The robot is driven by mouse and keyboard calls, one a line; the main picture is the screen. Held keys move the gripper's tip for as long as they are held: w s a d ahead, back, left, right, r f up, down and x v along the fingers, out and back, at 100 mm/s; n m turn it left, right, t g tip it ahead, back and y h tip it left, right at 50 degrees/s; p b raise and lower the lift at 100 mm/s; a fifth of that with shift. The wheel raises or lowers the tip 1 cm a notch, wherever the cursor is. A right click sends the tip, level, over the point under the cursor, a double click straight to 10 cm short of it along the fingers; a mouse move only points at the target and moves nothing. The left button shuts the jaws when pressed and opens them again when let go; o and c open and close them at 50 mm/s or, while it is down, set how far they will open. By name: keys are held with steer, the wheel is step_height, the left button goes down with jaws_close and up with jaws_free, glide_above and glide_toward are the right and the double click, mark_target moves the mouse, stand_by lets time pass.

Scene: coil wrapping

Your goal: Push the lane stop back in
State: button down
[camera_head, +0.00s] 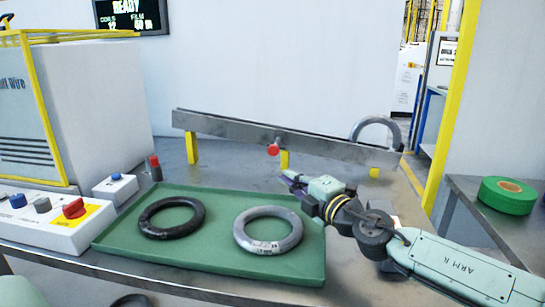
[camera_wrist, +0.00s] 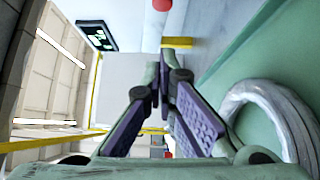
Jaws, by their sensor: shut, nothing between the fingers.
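The lane stop shows as a red round knob (camera_head: 273,150) on a short grey pin at the front of the long metal lane rail (camera_head: 230,129). A red shape at the top edge of the wrist view (camera_wrist: 162,5) looks like the same knob. My gripper (camera_head: 287,176) is shut and empty, just below and slightly right of the knob in the head view, with a visible gap. In the wrist view its purple-padded fingers (camera_wrist: 164,66) meet at the tips, short of the red shape. How far the pin sticks out cannot be told exactly.
A green tray (camera_head: 112,241) below holds a black coil (camera_head: 171,203) and a silver coil (camera_head: 268,216). A grey coil (camera_head: 375,118) stands at the rail's right end. A button panel (camera_head: 40,236) is left; green tape (camera_head: 507,183) lies on the right table.

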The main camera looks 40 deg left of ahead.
steer(key=w+p+x, duration=0.2)
steer(key=x, duration=1)
steer(key=shift+w, duration=0.35)
steer(key=shift+d, duration=0.1)
